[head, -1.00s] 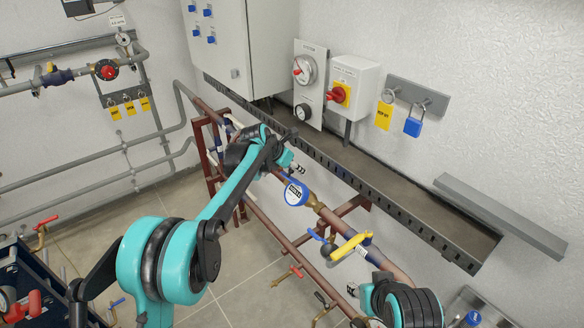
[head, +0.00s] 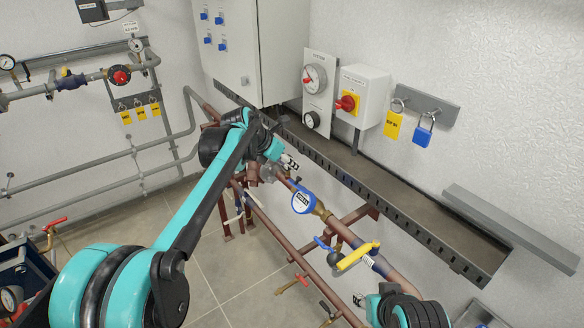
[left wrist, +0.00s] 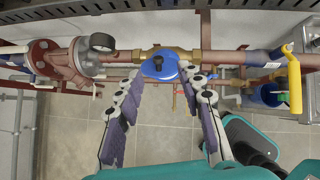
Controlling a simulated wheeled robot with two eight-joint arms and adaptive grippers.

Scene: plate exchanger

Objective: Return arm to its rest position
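My left arm comes in from the left in the head view, stretched over the pipework. Its gripper (head: 289,163) is just above and left of the blue round meter (head: 303,200) in the picture. In the left wrist view my left gripper (left wrist: 162,80) is open, its fingers spread and nothing held between them. The blue meter (left wrist: 158,64) on the brass fitting shows beyond the fingertips. My right arm shows as a teal and black part at the bottom right of the head view. Its gripper (head: 359,299) is small and partly hidden there, so its opening is unclear.
Brown pipes with a yellow-handled valve (head: 358,256) run below the grey cable tray (head: 400,205). A red-and-yellow switch box (head: 360,96), a blue padlock (head: 423,134) and a grey cabinet (head: 236,60) are on the wall. Tiled floor (head: 215,265) lies open below.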

